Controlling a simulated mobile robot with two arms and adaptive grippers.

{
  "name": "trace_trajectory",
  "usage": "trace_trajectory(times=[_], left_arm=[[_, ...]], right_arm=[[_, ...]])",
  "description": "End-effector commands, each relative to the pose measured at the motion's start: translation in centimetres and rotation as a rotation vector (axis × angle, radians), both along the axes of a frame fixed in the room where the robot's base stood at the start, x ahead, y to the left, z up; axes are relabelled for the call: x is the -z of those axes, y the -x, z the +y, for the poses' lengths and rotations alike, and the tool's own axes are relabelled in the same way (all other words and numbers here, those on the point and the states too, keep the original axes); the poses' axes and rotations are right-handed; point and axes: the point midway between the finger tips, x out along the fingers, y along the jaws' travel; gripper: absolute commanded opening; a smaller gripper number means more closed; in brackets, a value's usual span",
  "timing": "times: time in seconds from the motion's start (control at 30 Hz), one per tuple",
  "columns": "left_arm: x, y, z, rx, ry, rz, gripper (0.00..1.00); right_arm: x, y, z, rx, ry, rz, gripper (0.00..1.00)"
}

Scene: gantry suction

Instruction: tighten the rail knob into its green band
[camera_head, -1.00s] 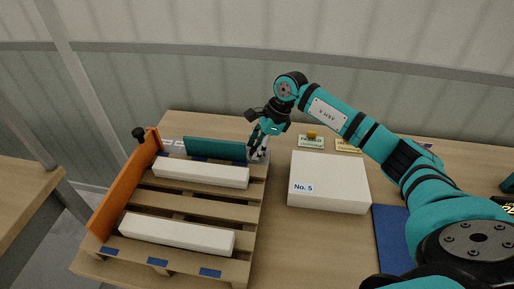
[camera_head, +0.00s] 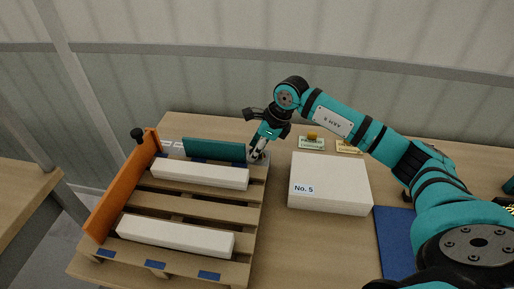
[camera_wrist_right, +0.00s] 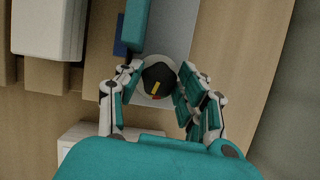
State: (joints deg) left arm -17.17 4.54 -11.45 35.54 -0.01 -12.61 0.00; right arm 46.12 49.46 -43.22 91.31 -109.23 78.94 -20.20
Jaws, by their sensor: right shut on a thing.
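The rail knob (camera_wrist_right: 158,76) is dark with a yellow pointer line, seen from above in the right wrist view. It sits on a pale round base with a small red mark (camera_wrist_right: 157,97) showing at its lower edge. No green band can be made out. My right gripper (camera_wrist_right: 157,88) has its fingers closed around the knob from both sides. In the head view, the right gripper (camera_head: 257,155) points down at the right end of the teal rail (camera_head: 215,150), and its fingers hide the knob. My left gripper is not in view.
A wooden pallet (camera_head: 190,206) holds two white long boxes and an orange rail (camera_head: 122,188) with a black knob (camera_head: 138,134). A white box marked No. 5 (camera_head: 330,180) stands to the right.

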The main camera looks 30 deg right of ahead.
Motion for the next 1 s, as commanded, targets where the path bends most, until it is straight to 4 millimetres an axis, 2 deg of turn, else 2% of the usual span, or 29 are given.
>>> trace_trajectory(times=[0.07, 0.1, 0.27, 0.53, 0.67, 1.0], left_arm=[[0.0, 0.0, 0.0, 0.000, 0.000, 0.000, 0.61], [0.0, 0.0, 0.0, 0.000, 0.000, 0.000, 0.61], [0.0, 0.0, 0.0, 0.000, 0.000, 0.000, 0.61], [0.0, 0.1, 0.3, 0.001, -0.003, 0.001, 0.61], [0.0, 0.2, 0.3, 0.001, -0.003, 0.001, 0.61], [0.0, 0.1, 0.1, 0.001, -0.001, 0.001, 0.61]], right_arm=[[-0.2, -0.1, 0.0, 0.001, 0.000, -0.003, 0.06], [-0.2, -0.1, 0.0, 0.001, 0.000, -0.003, 0.39], [-0.1, -0.1, -0.1, 0.000, 0.000, -0.003, 0.60], [-0.1, 0.0, 0.0, -0.001, 0.000, -0.002, 0.61], [-0.9, 0.2, -0.4, 0.000, 0.001, -0.003, 0.61], [-7.3, 1.9, -2.3, 0.000, 0.003, -0.006, 0.61]])
